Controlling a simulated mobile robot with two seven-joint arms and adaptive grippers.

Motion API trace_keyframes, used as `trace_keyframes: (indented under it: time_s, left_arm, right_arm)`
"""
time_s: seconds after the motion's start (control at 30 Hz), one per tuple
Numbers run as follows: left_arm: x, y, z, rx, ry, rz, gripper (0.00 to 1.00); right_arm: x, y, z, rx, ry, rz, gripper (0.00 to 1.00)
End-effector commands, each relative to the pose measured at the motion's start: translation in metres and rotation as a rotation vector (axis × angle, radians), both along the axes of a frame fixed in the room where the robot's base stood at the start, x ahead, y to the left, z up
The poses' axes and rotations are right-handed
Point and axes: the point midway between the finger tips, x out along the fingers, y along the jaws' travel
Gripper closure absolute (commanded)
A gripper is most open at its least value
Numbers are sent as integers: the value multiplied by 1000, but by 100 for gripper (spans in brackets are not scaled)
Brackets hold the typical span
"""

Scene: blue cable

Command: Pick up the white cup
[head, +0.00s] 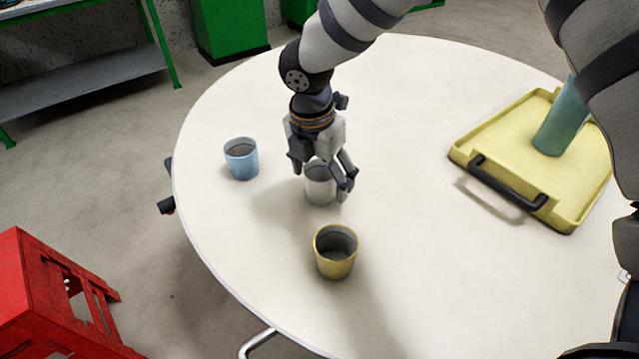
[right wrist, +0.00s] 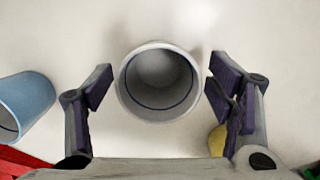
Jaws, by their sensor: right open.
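The white cup (head: 319,187) stands upright on the round white table, between a blue cup and a yellow cup. My right gripper (head: 322,176) is over the white cup and partly hides it in the head view. In the right wrist view, the white cup (right wrist: 158,84) shows its open mouth between the two fingers of the gripper (right wrist: 157,88). The fingers are spread, with a gap on each side of the cup, and nothing is held. My left gripper is not in view.
A blue cup (head: 242,158) stands left of the white cup, and a yellow cup (head: 335,251) stands in front. A yellow tray (head: 484,136) with a teal cylinder (head: 562,120) is at the right. The table's middle is clear.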

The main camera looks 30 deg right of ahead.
Motion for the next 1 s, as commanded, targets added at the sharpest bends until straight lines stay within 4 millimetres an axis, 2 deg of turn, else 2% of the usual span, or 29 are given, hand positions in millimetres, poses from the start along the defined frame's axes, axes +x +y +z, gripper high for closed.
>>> trace_keyframes:
  time_s: [0.03,0.2,0.43,0.77,0.87,0.93,1.0]
  left_arm:
    - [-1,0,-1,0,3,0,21]
    - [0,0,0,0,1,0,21]
    - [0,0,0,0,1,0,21]
    - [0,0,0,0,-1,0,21]
    - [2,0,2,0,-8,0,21]
    - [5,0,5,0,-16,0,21]
    - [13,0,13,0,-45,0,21]
  right_arm:
    - [0,-1,-5,-1,1,1,25]
    - [1,0,-3,-1,-3,1,27]
    - [1,0,-3,-1,-3,1,79]
    - [1,0,2,0,-4,-1,79]
    - [2,0,15,0,-7,-1,79]
    - [2,0,32,2,-10,-1,79]
    - [-12,-5,54,0,-14,0,79]
